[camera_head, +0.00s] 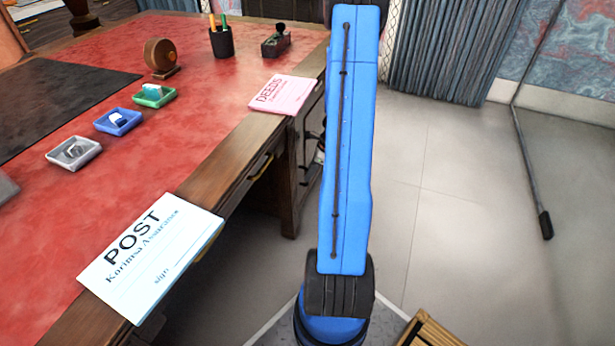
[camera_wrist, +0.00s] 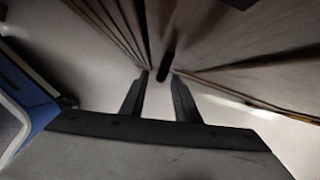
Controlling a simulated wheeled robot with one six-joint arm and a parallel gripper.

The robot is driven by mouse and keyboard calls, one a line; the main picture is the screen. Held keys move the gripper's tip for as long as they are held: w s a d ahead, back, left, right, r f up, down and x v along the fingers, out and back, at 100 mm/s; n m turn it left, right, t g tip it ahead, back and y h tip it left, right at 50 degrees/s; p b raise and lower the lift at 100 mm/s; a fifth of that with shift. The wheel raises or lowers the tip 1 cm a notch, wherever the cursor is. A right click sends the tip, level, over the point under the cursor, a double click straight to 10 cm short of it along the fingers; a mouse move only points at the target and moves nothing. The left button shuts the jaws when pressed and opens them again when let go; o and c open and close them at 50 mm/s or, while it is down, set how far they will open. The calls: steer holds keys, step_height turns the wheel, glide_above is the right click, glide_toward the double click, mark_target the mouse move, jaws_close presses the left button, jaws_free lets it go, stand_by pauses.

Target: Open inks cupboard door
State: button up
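The inks cupboard door cannot be told for sure. The desk's wooden pedestal (camera_head: 291,185) shows left of my blue arm, which hides part of it. In the wrist view, brown wooden panels (camera_wrist: 250,50) fill the upper part, with a narrow dark upright piece (camera_wrist: 164,68) between them; it may be a handle. My gripper (camera_wrist: 158,76) shows there with its two dark fingers apart, the fingertips close to the panels on either side of that piece. I see nothing clearly held, and contact cannot be told. In the head view my gripper is hidden behind my arm.
The red leather desk (camera_head: 200,110) holds a POST paper (camera_head: 150,258), a pink DEEDS paper (camera_head: 284,95), small trays and a pen cup (camera_head: 221,42). Grey floor (camera_head: 450,180) is clear right of my arm. A wooden slatted thing (camera_head: 432,333) is at the bottom.

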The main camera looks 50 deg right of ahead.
steer(key=shift+x, duration=1.4)
jaws_close()
